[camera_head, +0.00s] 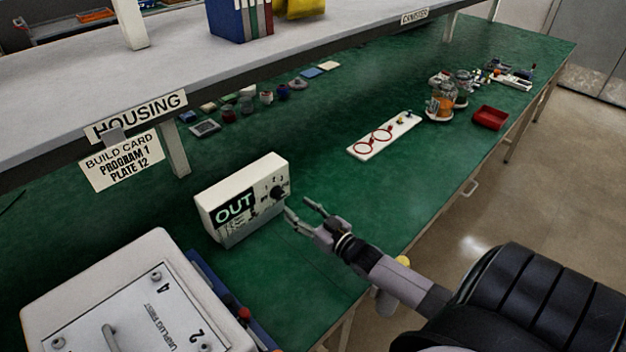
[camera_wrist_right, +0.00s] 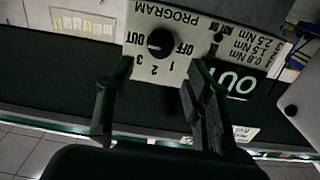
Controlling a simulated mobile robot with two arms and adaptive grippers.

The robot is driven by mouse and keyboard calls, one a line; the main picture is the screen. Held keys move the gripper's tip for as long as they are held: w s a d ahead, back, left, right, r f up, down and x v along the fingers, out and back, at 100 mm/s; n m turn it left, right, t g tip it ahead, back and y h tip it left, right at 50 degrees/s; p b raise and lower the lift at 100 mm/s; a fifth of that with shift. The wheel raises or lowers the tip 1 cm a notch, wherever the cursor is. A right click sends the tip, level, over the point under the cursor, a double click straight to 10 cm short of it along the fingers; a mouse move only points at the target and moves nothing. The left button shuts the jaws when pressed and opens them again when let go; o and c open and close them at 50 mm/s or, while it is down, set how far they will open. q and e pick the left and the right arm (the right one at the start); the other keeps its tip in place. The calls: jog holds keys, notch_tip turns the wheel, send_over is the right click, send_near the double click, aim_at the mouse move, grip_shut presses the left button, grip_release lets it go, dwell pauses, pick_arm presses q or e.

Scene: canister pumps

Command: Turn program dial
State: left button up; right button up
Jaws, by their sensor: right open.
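The program dial (camera_head: 277,192) is a black knob on the right part of the front of a white controller box (camera_head: 240,196). In the right wrist view the dial (camera_wrist_right: 160,42) shows upside down, with OUT, OFF, 1, 2 and 3 printed around it. I cannot tell for sure which mark its pointer faces. The box's dark display (camera_head: 235,208) reads OUT. My right gripper (camera_head: 298,206) is open and empty just in front of the dial. In the wrist view its fingers (camera_wrist_right: 160,78) are spread either side below the dial, apart from it. My left gripper is not in view.
A build card (camera_head: 124,162) on the shelf edge reads PROGRAM 1, PLATE 12. A large white unit (camera_head: 130,300) stands at front left. A white plate with red rings (camera_head: 384,136), glass canisters (camera_head: 441,104) and a red tray (camera_head: 490,118) stand farther along the green bench.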

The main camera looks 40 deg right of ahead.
jog(key=s, duration=0.5)
jog(key=shift+d, duration=0.2)
dwell(0.4)
